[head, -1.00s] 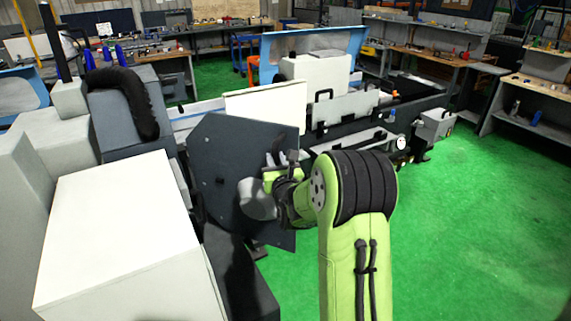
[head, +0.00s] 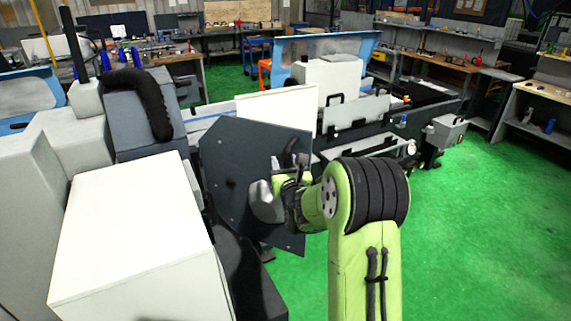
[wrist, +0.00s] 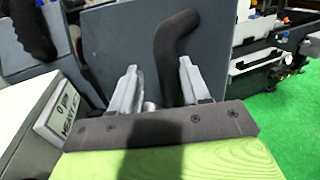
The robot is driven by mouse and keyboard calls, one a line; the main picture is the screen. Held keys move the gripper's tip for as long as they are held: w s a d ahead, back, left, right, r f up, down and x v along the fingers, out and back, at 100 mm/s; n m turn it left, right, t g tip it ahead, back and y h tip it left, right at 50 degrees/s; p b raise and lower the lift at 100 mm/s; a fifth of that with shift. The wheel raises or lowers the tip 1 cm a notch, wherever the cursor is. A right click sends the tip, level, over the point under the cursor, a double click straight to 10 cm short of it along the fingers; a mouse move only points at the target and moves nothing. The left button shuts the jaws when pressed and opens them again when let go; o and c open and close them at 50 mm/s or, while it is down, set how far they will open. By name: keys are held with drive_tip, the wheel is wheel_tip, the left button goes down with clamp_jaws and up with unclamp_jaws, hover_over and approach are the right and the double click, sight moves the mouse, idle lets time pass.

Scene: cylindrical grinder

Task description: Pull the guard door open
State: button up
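The guard door is a dark grey flat panel (head: 228,170) on the machine, left of centre in the head view. It also fills the upper middle of the wrist view (wrist: 115,45). A black bent handle (wrist: 176,45) stands on it. My gripper (head: 277,178) is at the door's right part in the head view, where the fingers are hard to make out. In the wrist view my gripper's two grey fingers (wrist: 158,78) are apart, with the lower part of the handle between them. A gap shows left of the handle; the right finger is very close to it, and contact is unclear.
A white machine housing (head: 130,230) stands close on the left, its labelled edge near my gripper in the wrist view (wrist: 60,112). The machine bed with grey boxes (head: 357,112) extends behind the door. Green floor (head: 480,230) is clear on the right.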

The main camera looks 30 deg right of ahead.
drive_tip(key=shift+f, duration=0.1)
drive_tip(key=b+v, duration=0.9)
drive_tip(key=v, duration=0.6)
drive_tip(key=shift+s, duration=0.35)
drive_tip(key=shift+a, duration=0.15)
